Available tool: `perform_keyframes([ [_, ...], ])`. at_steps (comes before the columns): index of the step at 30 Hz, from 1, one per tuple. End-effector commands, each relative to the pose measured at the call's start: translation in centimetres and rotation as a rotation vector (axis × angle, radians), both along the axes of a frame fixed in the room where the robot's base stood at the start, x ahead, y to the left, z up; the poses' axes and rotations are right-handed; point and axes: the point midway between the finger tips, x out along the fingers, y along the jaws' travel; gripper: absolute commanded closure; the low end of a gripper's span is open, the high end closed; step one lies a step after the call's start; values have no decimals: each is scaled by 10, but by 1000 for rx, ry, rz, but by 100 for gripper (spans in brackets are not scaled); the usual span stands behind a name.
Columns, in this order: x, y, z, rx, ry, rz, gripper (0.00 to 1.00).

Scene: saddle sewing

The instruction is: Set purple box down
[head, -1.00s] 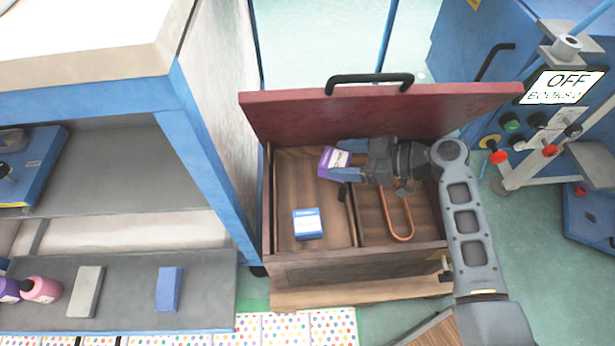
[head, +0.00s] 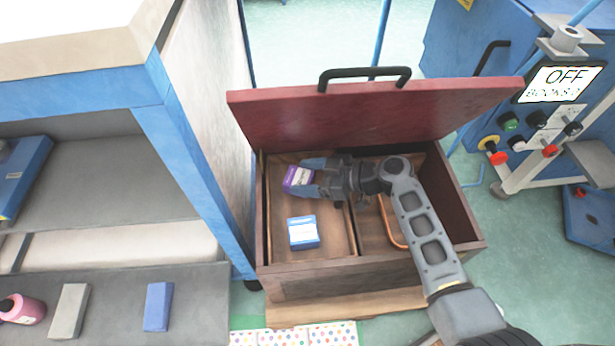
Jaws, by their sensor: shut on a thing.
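The purple box (head: 298,179) has a white label and is in the head view, over the far part of the left compartment of the wooden chest (head: 370,260). My gripper (head: 312,178) comes from the right and is shut on the purple box. The box is slightly tilted. I cannot tell whether its underside touches the compartment floor. A blue box (head: 303,233) with a white label sits in the same compartment, nearer the front.
The chest's red lid (head: 370,110) stands open behind my gripper. A divider (head: 352,228) splits the chest; a copper-coloured loop (head: 391,222) lies in the right compartment. A blue-framed shelf (head: 185,165) stands at left, a blue machine (head: 530,130) at right.

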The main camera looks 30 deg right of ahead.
Motion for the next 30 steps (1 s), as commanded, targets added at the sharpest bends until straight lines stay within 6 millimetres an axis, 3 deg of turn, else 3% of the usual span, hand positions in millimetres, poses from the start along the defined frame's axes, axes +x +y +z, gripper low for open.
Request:
perform_keyframes([
  [6, 0, 0, -2, 0, 0, 0, 64],
  [7, 0, 0, -1, 0, 0, 0, 28],
  [14, 0, 0, -1, 0, 0, 1, 6],
  [24, 0, 0, 3, 0, 0, 0, 5],
  [30, -20, -20, 14, 1, 1, -3, 5],
])
